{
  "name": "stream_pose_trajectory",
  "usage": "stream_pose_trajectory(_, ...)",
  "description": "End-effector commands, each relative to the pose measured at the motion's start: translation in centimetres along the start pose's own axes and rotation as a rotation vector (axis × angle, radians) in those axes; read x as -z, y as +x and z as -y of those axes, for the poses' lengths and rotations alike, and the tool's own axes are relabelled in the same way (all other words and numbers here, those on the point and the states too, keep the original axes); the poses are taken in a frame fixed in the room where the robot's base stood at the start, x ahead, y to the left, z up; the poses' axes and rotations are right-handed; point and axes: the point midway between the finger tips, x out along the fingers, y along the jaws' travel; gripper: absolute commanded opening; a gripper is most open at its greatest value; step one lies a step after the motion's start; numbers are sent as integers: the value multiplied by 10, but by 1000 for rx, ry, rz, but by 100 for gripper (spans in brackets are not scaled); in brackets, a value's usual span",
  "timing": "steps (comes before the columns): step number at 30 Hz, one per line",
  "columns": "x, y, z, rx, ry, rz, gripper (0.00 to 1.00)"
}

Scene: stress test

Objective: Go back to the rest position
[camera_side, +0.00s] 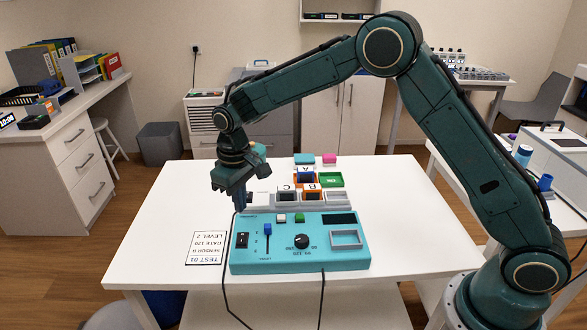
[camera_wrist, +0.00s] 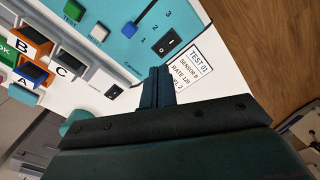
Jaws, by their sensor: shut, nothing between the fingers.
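My gripper (camera_side: 241,199) is shut and empty. It hangs just above the back left corner of the teal control box (camera_side: 283,259). In the wrist view its closed fingers (camera_wrist: 157,85) point toward the edge of the teal box (camera_wrist: 190,12), beside the test card (camera_wrist: 195,62). The box carries a black rocker switch (camera_side: 242,240), a blue slider (camera_side: 267,229), a black knob (camera_side: 301,241) and small white and green buttons. My arm reaches over the white table (camera_side: 150,225) from the right.
The printed card (camera_side: 206,248) lies left of the box. The table's left side is clear.

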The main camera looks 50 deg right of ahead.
Motion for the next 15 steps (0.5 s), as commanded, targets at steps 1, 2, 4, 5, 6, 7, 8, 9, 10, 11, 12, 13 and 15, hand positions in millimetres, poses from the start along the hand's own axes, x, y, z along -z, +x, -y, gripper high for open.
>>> stream_pose_trajectory(1, -2, -8, -2, 0, 4, -9, 0)
stream_pose_trajectory(2, -4, -12, -3, 0, 6, -13, 0)
stream_pose_trajectory(4, -10, -24, -6, -1, 12, -25, 0)
stream_pose_trajectory(5, -13, -30, -7, -1, 15, -32, 0)
stream_pose_trajectory(6, -17, -38, -9, -1, 20, -40, 0)
stream_pose_trajectory(7, -21, -44, -11, -1, 24, -47, 0)
stream_pose_trajectory(8, -25, -51, -13, -2, 28, -54, 0)
stream_pose_trajectory(9, -30, -60, -15, -2, 33, -64, 0)
stream_pose_trajectory(10, -35, -67, -17, -3, 37, -71, 0)
stream_pose_trajectory(11, -40, -73, -18, -3, 41, -78, 0)
stream_pose_trajectory(12, -46, -82, -20, -4, 46, -89, 0)
stream_pose_trajectory(13, -51, -88, -22, -4, 50, -96, 0)
stream_pose_trajectory(15, -63, -102, -25, -5, 59, -114, 0)
